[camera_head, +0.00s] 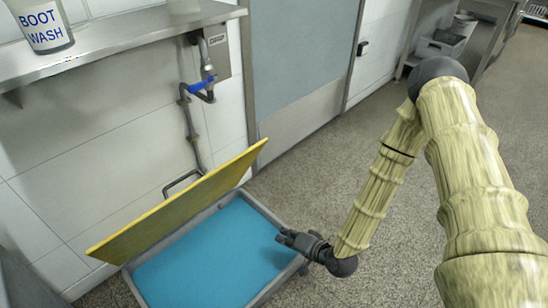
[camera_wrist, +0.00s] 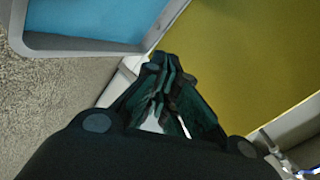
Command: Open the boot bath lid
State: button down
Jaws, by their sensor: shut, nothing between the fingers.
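The boot bath lid (camera_head: 180,205) is a flat yellow panel. It stands tilted up steeply along the wall side of the boot bath, well clear of the blue inside. The boot bath is a grey tray (camera_head: 276,284) with a blue inside (camera_head: 215,258) showing. In the wrist view the lid (camera_wrist: 235,60) fills the upper right and the bath's grey rim (camera_wrist: 85,48) is at the upper left. My gripper (camera_head: 282,236) is over the bath's right part, apart from the lid in the head view. In the wrist view its fingers (camera_wrist: 160,62) are together and empty.
A steel shelf (camera_head: 130,48) holding a boot wash jar (camera_head: 42,25) is on the wall above. A pipe with a blue valve handle (camera_head: 202,84) runs down behind the lid. A grey door (camera_head: 300,50) is at the back.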

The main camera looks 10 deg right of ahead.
jog(key=w+d+r+m+t+y+b, duration=0.6)
jog(key=w+r+t, duration=0.3)
jog(key=w+r, duration=0.35)
jog(key=w+a+r+n+b, duration=0.1)
jog(key=w+a+r+b, duration=0.4)
jog(key=w+r+b, duration=0.2)
jog(key=shift+x, duration=1)
jog(key=shift+w+d+f, duration=0.1)
